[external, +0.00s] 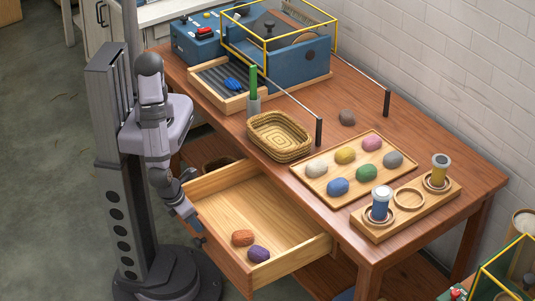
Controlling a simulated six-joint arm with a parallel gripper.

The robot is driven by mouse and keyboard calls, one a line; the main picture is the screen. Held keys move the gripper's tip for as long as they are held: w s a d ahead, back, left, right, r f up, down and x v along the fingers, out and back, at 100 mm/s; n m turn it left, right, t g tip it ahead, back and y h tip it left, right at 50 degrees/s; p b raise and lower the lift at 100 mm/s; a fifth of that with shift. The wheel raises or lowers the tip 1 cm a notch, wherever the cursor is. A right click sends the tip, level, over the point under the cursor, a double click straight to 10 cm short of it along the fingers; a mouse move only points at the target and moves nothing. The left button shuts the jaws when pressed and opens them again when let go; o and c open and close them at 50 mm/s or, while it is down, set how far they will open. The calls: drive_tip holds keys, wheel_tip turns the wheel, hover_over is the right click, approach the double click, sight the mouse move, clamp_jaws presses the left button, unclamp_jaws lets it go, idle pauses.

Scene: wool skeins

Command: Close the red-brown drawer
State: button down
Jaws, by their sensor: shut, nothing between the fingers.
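The red-brown drawer (224,262) is pulled well out from under the table, showing its pale wooden inside. An orange-brown skein (242,238) and a purple skein (259,254) lie in it near the front. My gripper (199,241) is shut and empty, pointing down at the outer side of the drawer front. I cannot tell whether it touches the front.
The wooden table (345,228) carries a woven basket (280,137), a tray of several coloured skeins (375,144), and a rack (372,233) with two jars. A blue machine (290,65) with a yellow frame stands at the back. Floor is clear at left.

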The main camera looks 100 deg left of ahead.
drive_tip(key=w+a+p, duration=0.2)
drive_tip(key=w+a, duration=1.6)
drive_tip(key=shift+w+a, duration=0.3)
